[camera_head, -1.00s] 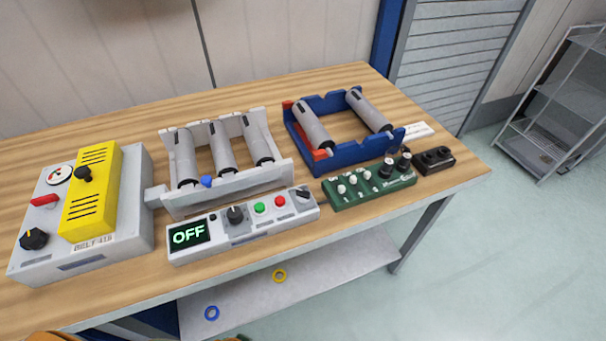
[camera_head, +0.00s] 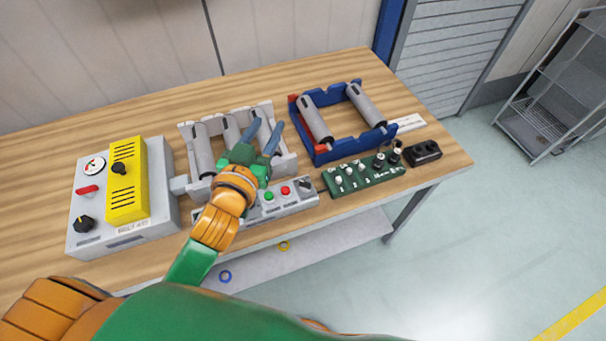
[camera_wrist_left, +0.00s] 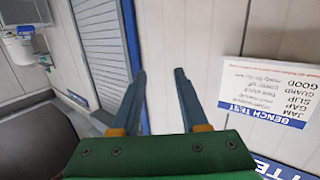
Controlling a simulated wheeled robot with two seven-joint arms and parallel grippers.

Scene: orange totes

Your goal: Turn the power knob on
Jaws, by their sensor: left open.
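The white control panel (camera_head: 292,206) lies near the front edge of the wooden table. Its green button, red button and the dark knob (camera_head: 305,184) at its right end show. Its display and middle black knob are hidden behind my left arm. I cannot tell which knob is the power knob. My left gripper (camera_head: 264,132) is open and empty, over the white roller rack behind the panel. In the left wrist view the gripper's two fingers (camera_wrist_left: 160,98) stand apart with nothing between them. My right gripper is not in view.
A grey box with a yellow cover (camera_head: 127,205) stands at left. The white rack (camera_head: 284,166) and blue rack (camera_head: 335,151) hold grey rollers. A green switch board (camera_head: 362,180) and a black socket block (camera_head: 424,153) lie at right. A wall sign (camera_wrist_left: 272,90) shows in the wrist view.

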